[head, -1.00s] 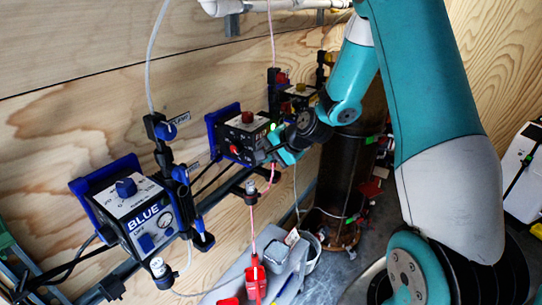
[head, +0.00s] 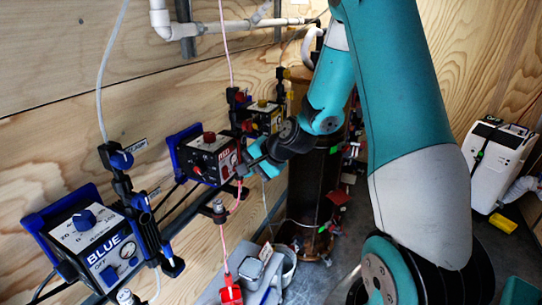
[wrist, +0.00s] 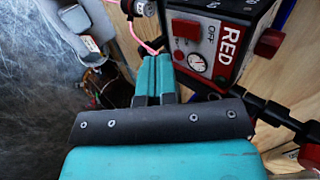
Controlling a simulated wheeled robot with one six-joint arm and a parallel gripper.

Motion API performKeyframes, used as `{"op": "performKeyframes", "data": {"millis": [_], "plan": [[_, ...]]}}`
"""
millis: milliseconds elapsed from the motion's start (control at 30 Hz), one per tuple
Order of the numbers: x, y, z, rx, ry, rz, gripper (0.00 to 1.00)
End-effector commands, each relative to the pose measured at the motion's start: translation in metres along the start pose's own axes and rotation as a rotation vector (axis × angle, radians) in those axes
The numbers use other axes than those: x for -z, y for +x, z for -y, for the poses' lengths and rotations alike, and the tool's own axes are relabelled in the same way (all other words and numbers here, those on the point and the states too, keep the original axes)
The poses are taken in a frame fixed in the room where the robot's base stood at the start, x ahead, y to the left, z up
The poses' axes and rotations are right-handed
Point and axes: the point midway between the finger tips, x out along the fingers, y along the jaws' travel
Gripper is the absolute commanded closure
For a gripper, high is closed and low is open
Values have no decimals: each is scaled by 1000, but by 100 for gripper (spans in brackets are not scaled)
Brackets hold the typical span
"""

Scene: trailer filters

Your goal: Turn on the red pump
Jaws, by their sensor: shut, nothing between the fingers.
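My gripper (head: 251,161) is to the right of the pump's front. Whether the tips touch the panel is unclear.
The blue pump (head: 95,237) is on the same rail nearer to me, and a yellow-labelled pump (head: 265,117) is farther back. A pink hose (head: 238,197) runs below the red pump. A dark cylinder (head: 309,190) stands behind my arm.

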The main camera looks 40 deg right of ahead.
Motion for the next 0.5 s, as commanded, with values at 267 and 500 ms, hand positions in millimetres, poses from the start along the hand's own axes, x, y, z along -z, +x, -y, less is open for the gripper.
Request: {"op": "performKeyframes", "data": {"millis": [267, 500], "plan": [[6, -64, 0, 6, 4, -15, 100], [5, -89, 1, 4, 4, -10, 100]]}}
